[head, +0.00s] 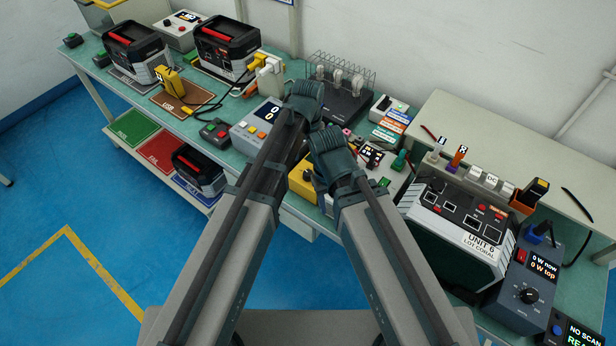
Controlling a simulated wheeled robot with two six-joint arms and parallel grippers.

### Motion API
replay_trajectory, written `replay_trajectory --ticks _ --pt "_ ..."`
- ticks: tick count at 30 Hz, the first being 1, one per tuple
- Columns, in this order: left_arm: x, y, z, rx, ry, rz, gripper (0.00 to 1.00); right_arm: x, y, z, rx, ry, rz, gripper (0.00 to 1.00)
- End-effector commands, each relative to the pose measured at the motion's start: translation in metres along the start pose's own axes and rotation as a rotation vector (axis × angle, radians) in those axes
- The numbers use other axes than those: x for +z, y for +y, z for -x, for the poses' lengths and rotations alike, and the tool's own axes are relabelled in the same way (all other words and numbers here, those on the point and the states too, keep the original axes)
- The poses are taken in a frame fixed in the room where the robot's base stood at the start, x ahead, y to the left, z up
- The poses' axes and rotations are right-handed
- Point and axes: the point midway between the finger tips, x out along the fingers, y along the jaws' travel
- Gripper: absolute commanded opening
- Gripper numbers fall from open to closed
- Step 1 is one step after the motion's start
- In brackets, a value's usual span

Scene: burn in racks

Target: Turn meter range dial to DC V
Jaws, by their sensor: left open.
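A yellow-cased device (303,187), which looks like the meter, lies on the bench between my two forearms. Most of it is hidden behind my arms, and I cannot make out its range dial or setting. My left gripper (306,95) is past the yellow device, over the bench towards the wire rack, and is open. My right gripper (328,142) is just beyond the yellow device, close beside the left one; its fingers are not clear. I cannot tell whether either gripper touches anything.
A grey box with a display and coloured buttons (243,138) stands left of my grippers. A wire rack with bulbs (343,88) is behind them. A raised shelf (450,118), the UNIT 6 power station (459,238) and a blue box with a black dial (521,302) crowd the right.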

Motion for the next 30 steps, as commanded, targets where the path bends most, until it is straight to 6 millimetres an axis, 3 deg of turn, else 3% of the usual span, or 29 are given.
replay_trajectory --ticks 1,15,27,30 --pt "0.000 0.000 -0.015 0.000 0.000 0.000 0.71 -0.001 -0.001 -0.015 0.000 0.000 0.000 0.50" --pt "0.000 0.000 -0.074 0.000 0.000 0.000 0.71 -0.004 -0.007 -0.073 0.000 0.000 -0.001 0.50" --pt "0.000 0.000 -0.077 0.000 0.000 0.000 0.71 -0.004 -0.007 -0.077 0.000 0.000 -0.001 0.50" --pt "0.000 0.000 -0.077 0.000 0.000 0.000 0.55 -0.004 -0.007 -0.077 0.000 0.000 -0.001 0.50"
